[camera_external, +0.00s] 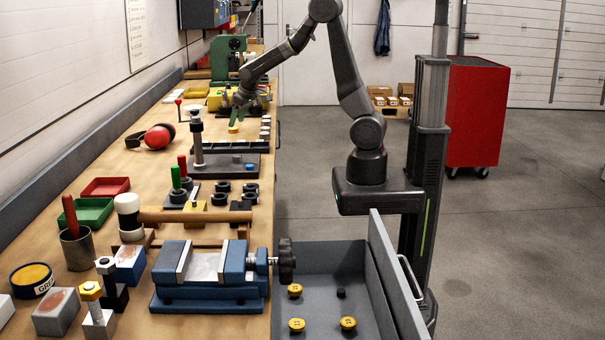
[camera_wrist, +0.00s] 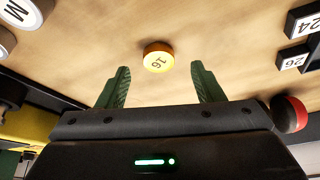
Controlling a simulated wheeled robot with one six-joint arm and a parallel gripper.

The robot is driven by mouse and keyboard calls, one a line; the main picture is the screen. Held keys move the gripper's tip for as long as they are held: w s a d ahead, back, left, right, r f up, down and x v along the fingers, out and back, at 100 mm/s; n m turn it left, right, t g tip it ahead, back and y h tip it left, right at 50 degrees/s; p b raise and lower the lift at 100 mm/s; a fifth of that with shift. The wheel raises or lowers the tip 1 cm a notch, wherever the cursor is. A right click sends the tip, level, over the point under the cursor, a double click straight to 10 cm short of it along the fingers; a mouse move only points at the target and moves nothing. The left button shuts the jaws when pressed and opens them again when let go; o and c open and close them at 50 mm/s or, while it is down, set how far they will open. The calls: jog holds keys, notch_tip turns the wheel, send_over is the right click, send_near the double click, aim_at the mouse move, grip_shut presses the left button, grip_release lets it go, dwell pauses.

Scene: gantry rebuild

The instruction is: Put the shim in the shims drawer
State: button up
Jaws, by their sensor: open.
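My gripper (camera_external: 238,114) is open and empty above the far part of the workbench, its green fingers pointing down. In the wrist view the fingers (camera_wrist: 160,72) are spread wide. A small round yellow disc marked 16 (camera_wrist: 158,58) lies on the wood just past the fingertips, near the middle of the gap. No label shows whether it is the shim. In the external view a small yellow-orange piece (camera_external: 233,129) shows just below my gripper. An open grey drawer (camera_external: 325,262) at front right holds several yellow round pieces and one small black piece; no drawer name is readable.
Dark blocks marked 24 (camera_wrist: 303,24) and 26 (camera_wrist: 292,62) and a red-black round thing (camera_wrist: 289,114) lie right of the disc. A post on a dark base (camera_external: 197,140), a blue vise (camera_external: 212,272) and a hammer (camera_external: 185,214) stand nearer on the bench.

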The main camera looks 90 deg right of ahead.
aim_at(235, 128)
jog(key=shift+x, duration=1.5)
jog(key=c, duration=1.2)
notch_tip(235, 128, up, 8)
jog(key=shift+d+r, duration=0.1)
jog(key=shift+r, duration=0.05)
jog(key=w+a, duration=0.2)
jog(key=w, duration=0.1)
jog(key=w+a+f+n, duration=0.1)
jog(key=w+a, duration=0.1)
jog(key=w, duration=0.1)
jog(key=w+a+f+n+y, duration=0.1)
jog(key=w+a, duration=0.2)
jog(key=shift+a, duration=0.1)
jog(key=w+a+f, duration=0.1)
jog(key=w+a, duration=0.1)
jog(key=a, duration=0.1)
jog(key=w+a+f+n, duration=0.1)
jog(key=w+a, duration=0.1)
jog(key=w+a+f+n, duration=0.1)
jog(key=w+a+f, duration=0.1)
jog(key=w+a, duration=0.1)
jog(key=shift+a+y, duration=0.3)
jog(key=shift+y, duration=0.1)
jog(key=a, duration=0.7)
jog(key=shift+w+a, duration=0.2)
jog(key=shift+a, duration=0.15)
